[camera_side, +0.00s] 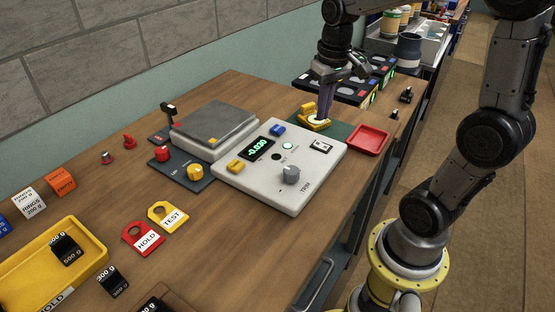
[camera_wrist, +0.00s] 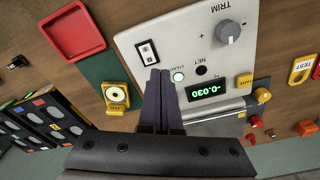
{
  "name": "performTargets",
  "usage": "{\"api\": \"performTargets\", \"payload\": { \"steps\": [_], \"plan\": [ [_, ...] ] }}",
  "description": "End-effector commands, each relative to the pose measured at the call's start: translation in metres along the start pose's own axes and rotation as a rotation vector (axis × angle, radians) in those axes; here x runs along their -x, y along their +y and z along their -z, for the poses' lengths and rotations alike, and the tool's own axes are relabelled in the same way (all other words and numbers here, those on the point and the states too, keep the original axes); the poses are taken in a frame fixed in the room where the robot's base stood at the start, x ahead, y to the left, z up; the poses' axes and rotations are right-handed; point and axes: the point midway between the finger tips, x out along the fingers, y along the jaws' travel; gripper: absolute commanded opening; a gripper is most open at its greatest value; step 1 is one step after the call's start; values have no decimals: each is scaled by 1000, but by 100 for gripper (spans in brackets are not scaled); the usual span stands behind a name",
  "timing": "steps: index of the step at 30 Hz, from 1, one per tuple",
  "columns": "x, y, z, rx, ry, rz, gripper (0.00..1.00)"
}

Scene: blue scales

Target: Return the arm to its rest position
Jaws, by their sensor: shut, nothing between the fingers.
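My gripper (camera_side: 323,114) hangs fingers down above the back edge of the scale's white console (camera_side: 262,188). In the side view it overlaps a yellow block with a round white face (camera_side: 306,113). In the wrist view my gripper (camera_wrist: 160,74) has its two dark fingers together and empty, over the console beside a lit round button (camera_wrist: 178,77). The yellow block (camera_wrist: 117,96) is apart from the fingers there, to their left. The display (camera_wrist: 207,90) reads -0.030.
A red tray (camera_side: 368,140) and a green mat lie by the console. Dark switch boxes (camera_side: 345,90) stand behind my gripper. HOLD (camera_side: 143,238) and TEST (camera_side: 168,216) tags, a yellow tray (camera_side: 90,235) and black weights lie at the front left. Bare wood lies between.

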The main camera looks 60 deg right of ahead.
Motion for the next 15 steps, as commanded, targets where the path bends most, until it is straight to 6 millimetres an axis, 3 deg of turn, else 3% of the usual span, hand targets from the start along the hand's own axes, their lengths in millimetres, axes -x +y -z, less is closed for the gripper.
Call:
{"api": "performTargets", "payload": {
  "steps": [3, 6, 11, 15],
  "plan": [
    [33, -29, -32, 115, 115, 23, 0],
    [49, -45, -66, 211, 208, 51, 0],
    [56, -55, -116, 338, 331, 98, 0],
    [47, -54, -144, 402, 391, 122, 0]
  ]
}}
